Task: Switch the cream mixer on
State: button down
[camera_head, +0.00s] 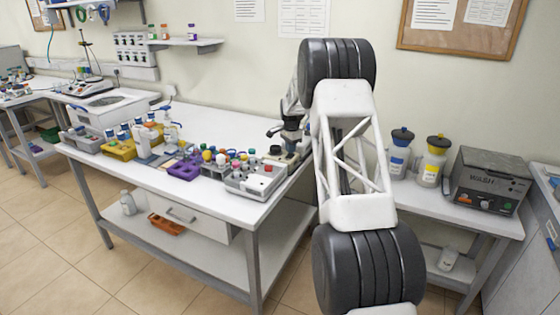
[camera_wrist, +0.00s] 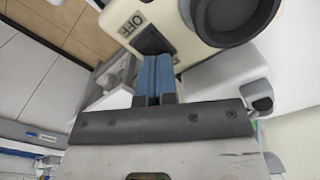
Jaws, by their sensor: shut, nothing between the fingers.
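A dark rocker switch (camera_wrist: 151,40) sits beside the label. My gripper (camera_wrist: 153,58) is shut and empty, its blue fingertips right at the switch's lower edge. I cannot tell if they touch it. In the head view the mixer (camera_head: 291,156) stands at the right end of the long white table, below my wrist and partly hidden by it.
Two capped jars and a grey metal device (camera_head: 487,181) stand on the right table.

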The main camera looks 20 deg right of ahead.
jog(key=shift+f, duration=0.5)
dwell(0.5)
jog(key=shift+r, duration=3.5)
